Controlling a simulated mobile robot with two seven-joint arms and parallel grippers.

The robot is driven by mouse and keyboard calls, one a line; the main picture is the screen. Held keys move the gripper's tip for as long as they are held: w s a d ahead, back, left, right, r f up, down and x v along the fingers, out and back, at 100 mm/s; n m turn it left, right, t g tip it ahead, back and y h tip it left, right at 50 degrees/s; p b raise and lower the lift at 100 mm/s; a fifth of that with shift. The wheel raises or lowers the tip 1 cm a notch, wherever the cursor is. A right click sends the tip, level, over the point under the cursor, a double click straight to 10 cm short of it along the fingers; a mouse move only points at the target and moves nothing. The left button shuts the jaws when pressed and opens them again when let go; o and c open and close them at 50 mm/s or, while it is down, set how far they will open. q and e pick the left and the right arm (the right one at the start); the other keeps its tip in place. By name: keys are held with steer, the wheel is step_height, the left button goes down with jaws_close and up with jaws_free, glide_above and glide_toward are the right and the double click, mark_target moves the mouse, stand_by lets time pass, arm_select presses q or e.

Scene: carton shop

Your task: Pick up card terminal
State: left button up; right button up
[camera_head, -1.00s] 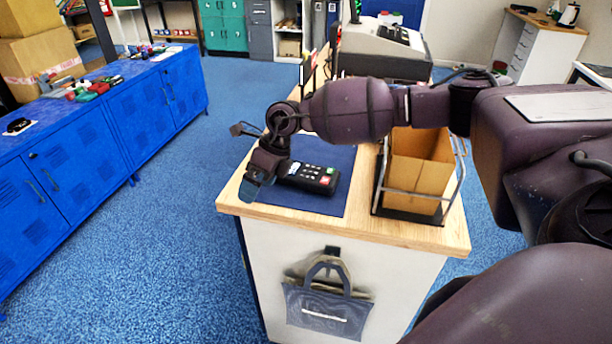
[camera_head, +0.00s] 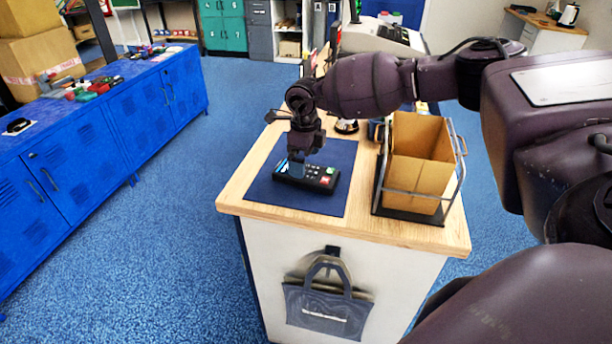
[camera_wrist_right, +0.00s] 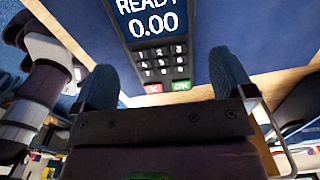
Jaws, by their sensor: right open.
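The black card terminal (camera_head: 318,180) lies flat on a dark blue mat (camera_head: 336,157) on the wooden counter. In the right wrist view, the terminal (camera_wrist_right: 158,68) shows a "READY 0.00" screen and keys with red and green buttons. My right gripper (camera_head: 296,168) hangs over the left part of the terminal and hides some of it. In the wrist view its two fingers (camera_wrist_right: 165,85) are apart, one on each side of the terminal's keypad end. I cannot tell whether they touch it. My left gripper is not in view.
A wire rack with brown card sleeves (camera_head: 421,165) stands right of the mat. A small round dark object (camera_head: 346,126) and the cash register (camera_head: 384,38) are behind it. A grey bag (camera_head: 327,300) hangs on the counter front. Blue lockers (camera_head: 90,140) stand at left across open floor.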

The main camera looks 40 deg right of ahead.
steer(key=shift+s+f, duration=0.15)
steer(key=shift+f, duration=2.2)
steer(key=shift+c, duration=0.3)
steer(key=c, duration=0.9)
steer(key=shift+r, duration=0.15)
step_height(320, 180, up, 20)
steer(key=shift+f, duration=0.1)
